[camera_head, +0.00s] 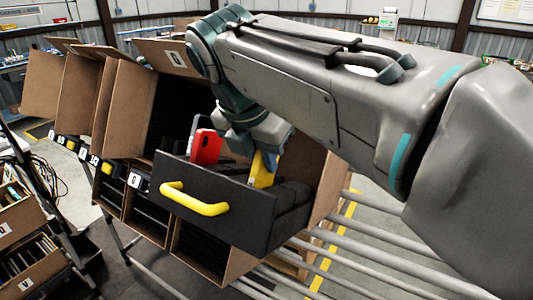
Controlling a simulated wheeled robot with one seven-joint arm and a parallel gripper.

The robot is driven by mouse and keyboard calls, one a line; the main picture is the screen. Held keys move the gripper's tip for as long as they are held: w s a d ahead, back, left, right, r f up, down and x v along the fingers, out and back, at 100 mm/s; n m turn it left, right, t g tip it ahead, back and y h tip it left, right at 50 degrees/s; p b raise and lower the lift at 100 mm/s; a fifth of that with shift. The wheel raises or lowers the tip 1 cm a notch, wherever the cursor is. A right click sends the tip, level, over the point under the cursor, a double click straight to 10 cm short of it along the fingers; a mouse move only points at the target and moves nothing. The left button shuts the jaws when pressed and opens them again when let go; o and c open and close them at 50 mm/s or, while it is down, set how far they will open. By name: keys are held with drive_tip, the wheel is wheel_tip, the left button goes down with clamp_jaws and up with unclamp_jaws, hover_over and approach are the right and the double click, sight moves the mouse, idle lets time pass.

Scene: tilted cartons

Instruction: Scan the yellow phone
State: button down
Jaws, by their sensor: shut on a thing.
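The yellow phone (261,171) stands upright at the right part of a dark drawer (225,187) with a yellow handle. My gripper (268,152) reaches down from above and is shut on the yellow phone. The fingers are mostly hidden behind the wrist and the phone. The phone's lower end is hidden behind the drawer's front panel, so I cannot tell if it touches the drawer floor. A red phone (206,147) stands to the left in the same drawer. No scanner can be made out.
Open cardboard cartons (124,110) stand tilted in a row on the left. Metal rollers (385,245) run along the lower right. More cartons (25,262) with dark contents stand at the lower left. My arm covers much of the upper right.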

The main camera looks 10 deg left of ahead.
drive_tip(key=shift+w+d+r+p, duration=0.3)
drive_tip(key=shift+w+r+p, duration=0.35)
drive_tip(key=shift+r+p, duration=0.75)
drive_tip(key=shift+w+d+r+p, duration=0.25)
drive_tip(key=shift+w+r+p, duration=0.45)
drive_tip(key=shift+r+p, duration=0.7)
drive_tip(key=shift+w+d+r+p, duration=0.3)
drive_tip(key=shift+w+r+p, duration=0.35)
drive_tip(key=shift+r+p, duration=0.75)
